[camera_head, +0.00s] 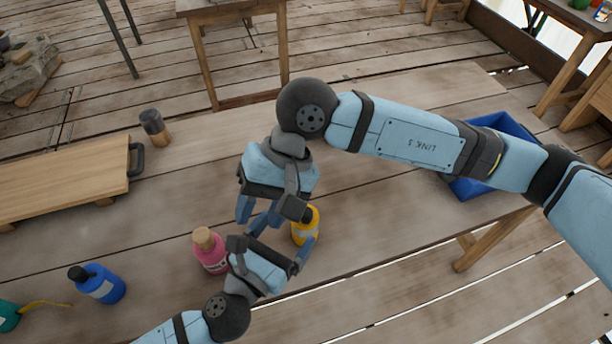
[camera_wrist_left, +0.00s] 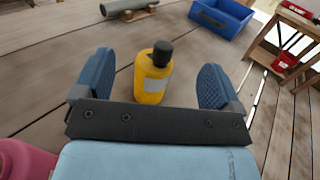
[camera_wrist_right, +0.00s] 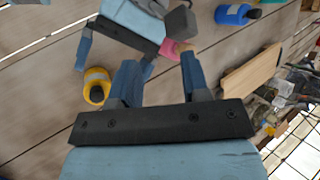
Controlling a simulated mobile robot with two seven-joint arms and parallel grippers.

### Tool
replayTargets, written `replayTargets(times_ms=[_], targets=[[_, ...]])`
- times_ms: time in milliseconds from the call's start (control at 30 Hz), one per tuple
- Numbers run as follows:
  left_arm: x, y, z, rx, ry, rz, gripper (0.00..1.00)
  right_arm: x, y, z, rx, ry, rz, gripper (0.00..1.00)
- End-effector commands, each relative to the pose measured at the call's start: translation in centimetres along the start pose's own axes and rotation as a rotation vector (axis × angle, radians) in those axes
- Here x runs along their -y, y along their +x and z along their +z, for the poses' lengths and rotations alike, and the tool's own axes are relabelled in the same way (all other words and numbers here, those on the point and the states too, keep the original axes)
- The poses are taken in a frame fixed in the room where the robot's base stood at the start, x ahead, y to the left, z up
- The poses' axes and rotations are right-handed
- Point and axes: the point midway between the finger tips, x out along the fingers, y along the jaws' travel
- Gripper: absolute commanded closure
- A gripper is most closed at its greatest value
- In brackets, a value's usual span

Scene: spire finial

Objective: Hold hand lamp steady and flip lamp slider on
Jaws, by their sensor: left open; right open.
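My right gripper (camera_head: 258,220) is open and empty, just above and very close to the left one.
A pink bottle (camera_head: 210,252) stands beside my left gripper, a blue bottle (camera_head: 98,284) further left. A wooden board (camera_head: 65,178) and a grey-and-brown cylinder (camera_head: 155,127) are at the left. A blue crate (camera_head: 520,128) sits at the right. The table (camera_head: 400,215) is bare before it.

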Motion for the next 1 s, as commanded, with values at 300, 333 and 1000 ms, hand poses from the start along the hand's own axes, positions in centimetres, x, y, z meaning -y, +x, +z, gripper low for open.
replayTargets(times_ms=[300,333,1000], targets=[[0.0,0.0,0.0,0.0,0.0,0.0,0.09,-7.0,-3.1,-4.6,-0.224,-0.184,0.503,0.57],[0.0,0.0,0.0,0.0,0.0,0.0,0.09,-7.2,-3.3,-4.7,-0.231,-0.189,0.522,0.57],[0.0,2.1,-7.9,0.004,-0.001,0.001,0.09,-7.7,-3.7,-5.0,-0.244,-0.199,0.559,0.57]])
